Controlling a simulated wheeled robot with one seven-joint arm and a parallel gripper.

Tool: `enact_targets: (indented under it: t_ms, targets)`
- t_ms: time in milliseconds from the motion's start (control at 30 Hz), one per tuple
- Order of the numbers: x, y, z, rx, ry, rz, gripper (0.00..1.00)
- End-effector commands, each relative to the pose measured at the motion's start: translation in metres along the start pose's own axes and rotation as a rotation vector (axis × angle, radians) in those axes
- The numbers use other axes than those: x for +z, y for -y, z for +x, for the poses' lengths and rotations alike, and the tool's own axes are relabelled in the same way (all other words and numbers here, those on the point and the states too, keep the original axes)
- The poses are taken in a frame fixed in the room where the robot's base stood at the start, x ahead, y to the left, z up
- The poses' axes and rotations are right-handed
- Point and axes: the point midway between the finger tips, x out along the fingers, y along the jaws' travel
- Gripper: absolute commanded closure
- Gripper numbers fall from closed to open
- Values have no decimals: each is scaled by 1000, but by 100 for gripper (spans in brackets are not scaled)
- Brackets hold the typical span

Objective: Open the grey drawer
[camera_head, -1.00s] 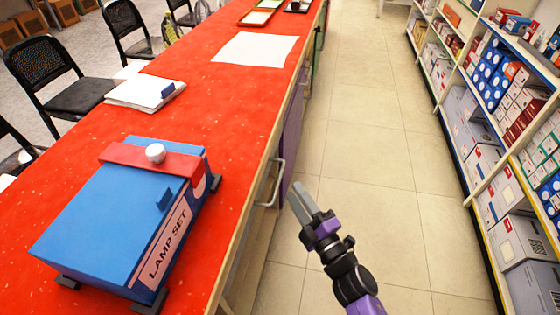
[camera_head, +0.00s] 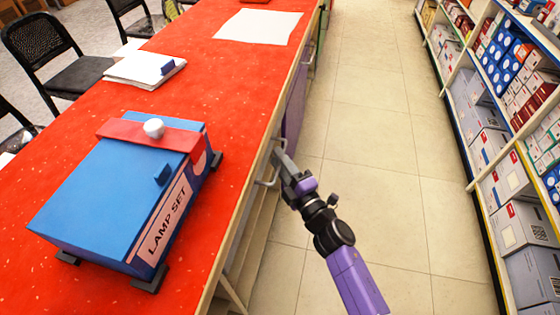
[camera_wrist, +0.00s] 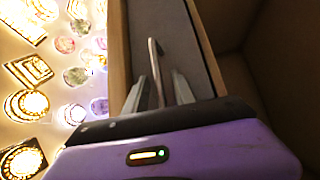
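The grey drawer front (camera_wrist: 180,30) fills the middle of the wrist view, framed by light wood. Its metal handle (camera_wrist: 155,62) stands out from it; in the head view the handle (camera_head: 263,183) shows on the side of the red-topped counter. My gripper (camera_head: 277,160) is at this handle. In the wrist view my gripper (camera_wrist: 161,90) has its two fingers apart, one on each side of the handle bar. Whether either finger touches the bar cannot be told. The drawer front is barely visible in the head view.
The red counter top (camera_head: 95,115) holds a blue lamp set box (camera_head: 110,205), close to the counter edge, a white book and a paper sheet. Stocked shelves (camera_head: 490,150) stand to the right. The tiled aisle (camera_head: 370,130) between is clear. Black chairs stand behind the counter.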

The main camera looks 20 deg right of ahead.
Motion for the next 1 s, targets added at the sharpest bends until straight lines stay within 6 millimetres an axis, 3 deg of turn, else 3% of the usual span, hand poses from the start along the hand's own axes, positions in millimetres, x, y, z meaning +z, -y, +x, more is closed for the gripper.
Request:
enact_targets:
  t_ms: [133, 300, 1000]
  targets:
    - [0, 0, 0, 0, 0, 0, 69]
    - [0, 0, 0, 0, 0, 1, 100]
    - [0, 1, -1, -1, 1, 1, 100]
